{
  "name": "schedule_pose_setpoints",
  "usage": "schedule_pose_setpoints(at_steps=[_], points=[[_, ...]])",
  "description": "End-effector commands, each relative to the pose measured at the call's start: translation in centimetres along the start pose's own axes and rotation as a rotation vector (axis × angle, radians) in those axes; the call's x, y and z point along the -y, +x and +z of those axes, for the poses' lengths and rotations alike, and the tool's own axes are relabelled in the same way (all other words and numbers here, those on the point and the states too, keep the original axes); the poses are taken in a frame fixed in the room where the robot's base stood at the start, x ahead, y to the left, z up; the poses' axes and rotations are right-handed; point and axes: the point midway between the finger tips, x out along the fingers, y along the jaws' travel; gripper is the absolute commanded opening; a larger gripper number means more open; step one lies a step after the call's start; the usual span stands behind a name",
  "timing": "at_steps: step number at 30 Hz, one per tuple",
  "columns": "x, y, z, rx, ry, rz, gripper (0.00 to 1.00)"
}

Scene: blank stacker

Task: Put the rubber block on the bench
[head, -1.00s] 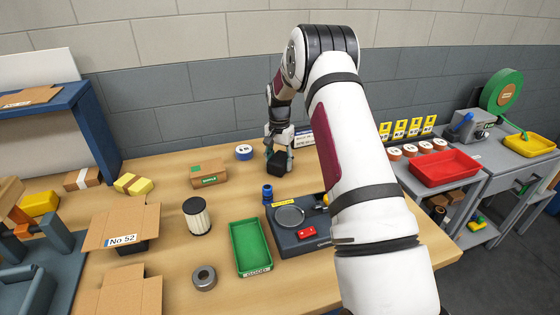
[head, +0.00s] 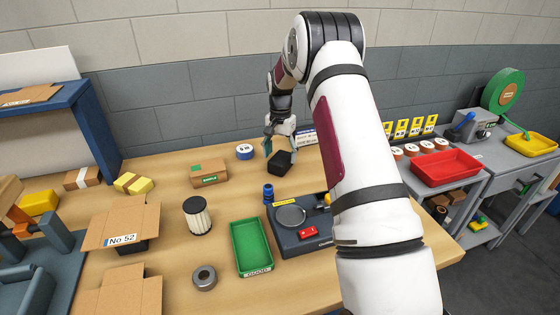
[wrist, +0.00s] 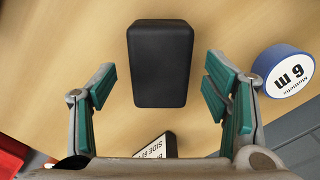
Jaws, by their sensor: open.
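The black rubber block (head: 280,163) lies on the wooden bench (head: 170,268) near its back edge, just below my gripper in the head view. In the wrist view the block (wrist: 160,63) lies between and beyond the fingertips, with bare wood around it and a visible gap to each finger. My gripper (wrist: 160,92) is open, with teal pads on both sides, and nothing is held. In the head view my gripper (head: 281,148) is just above and behind the block.
A blue tape roll (head: 244,152) stands left of the block, and a small brown carton (head: 209,174) is farther left. A white sign (head: 306,138) stands behind. A grey scale (head: 305,238) and green tray (head: 250,247) are nearer. Bare wood lies in front of the block.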

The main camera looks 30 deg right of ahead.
Motion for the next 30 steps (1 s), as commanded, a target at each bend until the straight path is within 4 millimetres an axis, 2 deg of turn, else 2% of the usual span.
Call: schedule_pose_setpoints(at_steps=[3, 9, 16, 19, 23, 27, 30], points=[[0.2, -2.7, -0.1, -0.005, -0.001, -0.004, 0.70], [0.2, -6.5, -0.1, -0.004, -0.001, -0.003, 0.70], [0.1, -8.8, 0.0, -0.002, -0.002, -0.002, 0.70], [0.1, -10.0, 0.7, -0.007, -0.018, -0.006, 0.70], [0.0, -13.3, 3.4, -0.029, -0.088, -0.022, 0.70], [-1.0, -17.9, 8.4, -0.067, -0.210, -0.048, 0.70], [-2.2, -20.7, 12.2, -0.095, -0.303, -0.066, 0.70]])
